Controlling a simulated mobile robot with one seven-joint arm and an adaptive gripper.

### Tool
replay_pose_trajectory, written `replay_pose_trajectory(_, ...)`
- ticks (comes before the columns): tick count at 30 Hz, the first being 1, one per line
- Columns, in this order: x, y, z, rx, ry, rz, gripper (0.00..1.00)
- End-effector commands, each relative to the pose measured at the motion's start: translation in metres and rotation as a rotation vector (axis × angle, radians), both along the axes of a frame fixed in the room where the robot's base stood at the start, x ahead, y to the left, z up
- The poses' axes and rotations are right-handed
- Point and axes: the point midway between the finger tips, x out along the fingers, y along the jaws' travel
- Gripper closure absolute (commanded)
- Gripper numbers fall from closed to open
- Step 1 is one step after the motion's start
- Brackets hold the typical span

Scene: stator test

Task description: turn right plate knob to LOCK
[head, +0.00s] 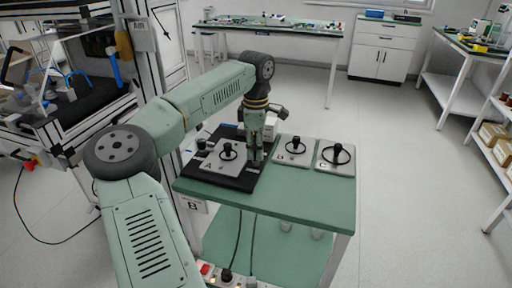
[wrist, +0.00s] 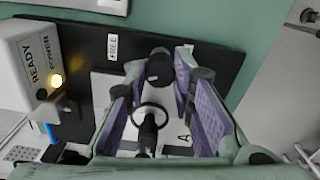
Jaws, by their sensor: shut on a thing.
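The black knob (wrist: 160,68) sits between my gripper's fingertips (wrist: 160,75) in the wrist view, on the black base (wrist: 85,38). My gripper is shut on it. In the head view my gripper (head: 254,158) points down at the right part of the base (head: 205,172), just right of the grey plate marked A (head: 212,161); it hides the knob there. A label reading FREE (wrist: 112,46) stands on the base left of the knob in the wrist view. I see no LOCK label. The knob's exact turn is hard to tell.
A black ring (wrist: 150,116) lies around a black post on plate A, between my fingers. A white READY/POWER box (wrist: 30,65) with a lit yellow lamp stands at left. Two more ring plates (head: 294,158) (head: 326,167) stand right on the green table (head: 290,200).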

Motion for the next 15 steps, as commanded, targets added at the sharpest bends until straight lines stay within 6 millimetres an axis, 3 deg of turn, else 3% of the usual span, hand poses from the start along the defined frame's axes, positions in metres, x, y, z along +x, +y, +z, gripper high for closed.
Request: replay_pose_trajectory(15,-0.0004,0.0013,-0.0005,0.003,0.002,0.493,1.0)
